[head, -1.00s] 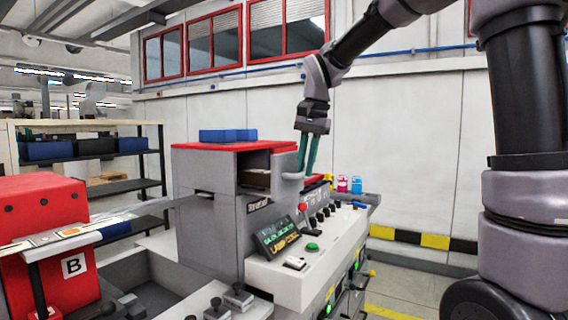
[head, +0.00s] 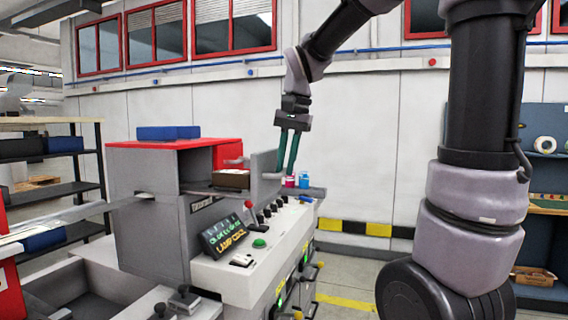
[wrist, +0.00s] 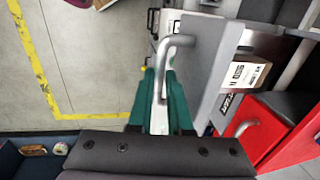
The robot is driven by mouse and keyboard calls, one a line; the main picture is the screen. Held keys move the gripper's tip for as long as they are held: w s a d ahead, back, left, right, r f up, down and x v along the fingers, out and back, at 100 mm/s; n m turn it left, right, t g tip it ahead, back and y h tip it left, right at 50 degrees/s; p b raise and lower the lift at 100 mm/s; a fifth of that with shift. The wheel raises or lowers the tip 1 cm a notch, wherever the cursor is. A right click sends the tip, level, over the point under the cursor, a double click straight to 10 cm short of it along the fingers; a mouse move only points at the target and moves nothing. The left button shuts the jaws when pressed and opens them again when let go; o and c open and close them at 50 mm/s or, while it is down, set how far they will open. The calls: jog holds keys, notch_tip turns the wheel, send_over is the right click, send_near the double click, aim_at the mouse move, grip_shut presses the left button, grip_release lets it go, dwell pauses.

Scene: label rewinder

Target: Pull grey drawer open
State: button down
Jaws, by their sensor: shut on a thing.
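The grey drawer (head: 264,163) stands out from the grey cabinet under the red top. A box with a white label (head: 231,179) lies in it. In the wrist view the drawer's grey front panel (wrist: 213,72) carries a bent bar handle (wrist: 180,40), and the labelled box (wrist: 243,76) sits behind the panel. My gripper (head: 285,174) reaches down from above at the drawer's outer side. Its green fingers (wrist: 163,80) are shut on the handle. The exact contact at the fingertips is partly hidden in the head view.
A red front with its own grey handle (head: 236,161) is beside the drawer. Below is a white control panel (head: 225,265) with a red-knobbed lever (head: 249,205) and several buttons. Floor beyond the drawer is clear in the wrist view (wrist: 75,60).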

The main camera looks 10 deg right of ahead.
jog(key=c, duration=0.8)
grip_release()
jog(key=shift+c, duration=0.2)
notch_tip(320, 180, up, 11)
jog(key=s+d, duration=0.1)
jog(key=shift+d+f, duration=0.15)
jog(key=shift+d, duration=0.2)
jog(key=s+d+f+n+t, duration=0.2)
jog(key=s+d+f+t, duration=0.4)
jog(key=s+f, duration=0.4)
jog(key=shift+s+d, duration=0.15)
jog(key=shift+s, duration=0.05)
